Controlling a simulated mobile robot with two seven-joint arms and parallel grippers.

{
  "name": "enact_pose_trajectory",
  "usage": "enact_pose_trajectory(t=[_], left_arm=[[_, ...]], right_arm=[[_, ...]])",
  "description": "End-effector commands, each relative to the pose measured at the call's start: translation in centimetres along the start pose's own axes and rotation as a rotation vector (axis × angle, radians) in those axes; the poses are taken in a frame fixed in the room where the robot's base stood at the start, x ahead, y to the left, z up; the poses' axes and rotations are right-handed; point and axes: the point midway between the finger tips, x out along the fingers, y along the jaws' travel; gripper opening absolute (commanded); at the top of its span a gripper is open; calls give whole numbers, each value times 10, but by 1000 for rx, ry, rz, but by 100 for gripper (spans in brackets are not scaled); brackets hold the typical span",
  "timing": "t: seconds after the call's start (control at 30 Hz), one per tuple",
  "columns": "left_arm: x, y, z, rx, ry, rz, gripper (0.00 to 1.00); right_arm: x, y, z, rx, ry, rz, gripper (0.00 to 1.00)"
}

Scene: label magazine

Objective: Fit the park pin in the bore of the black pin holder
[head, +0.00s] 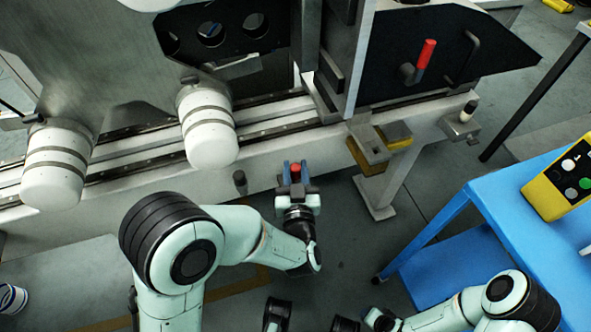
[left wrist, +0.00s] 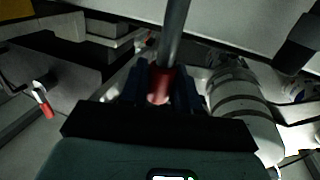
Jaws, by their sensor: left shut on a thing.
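My left gripper (head: 296,174) is shut on the park pin in front of the machine's pale beam. The pin's red end (head: 295,168) shows between the blue fingers. In the left wrist view the fingers hold its red part (left wrist: 160,84), and its grey shaft (left wrist: 174,35) runs out past the top edge. A dark upright cylinder on the beam's front, which looks like the black pin holder (head: 240,182), is left of my gripper and apart from the pin. It also shows top right in the left wrist view (left wrist: 297,45). Its bore is not visible.
The beam (head: 270,150) carries rails and two white banded cylinders (head: 208,130). A yellow-edged bracket (head: 380,142) juts out right of my gripper. A red-handled lever (head: 426,54) stands above. A blue table (head: 500,200) with a yellow control box (head: 565,180) is at right.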

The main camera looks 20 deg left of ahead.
Motion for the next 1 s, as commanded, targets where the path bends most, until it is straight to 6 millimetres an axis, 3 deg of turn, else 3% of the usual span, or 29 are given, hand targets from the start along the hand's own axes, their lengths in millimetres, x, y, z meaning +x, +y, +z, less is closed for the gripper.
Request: enact_pose_trajectory(t=[1.0], left_arm=[[0,0,0,-1,1,0,1]], right_arm=[[-5,-1,0,0,1,-1,43]])
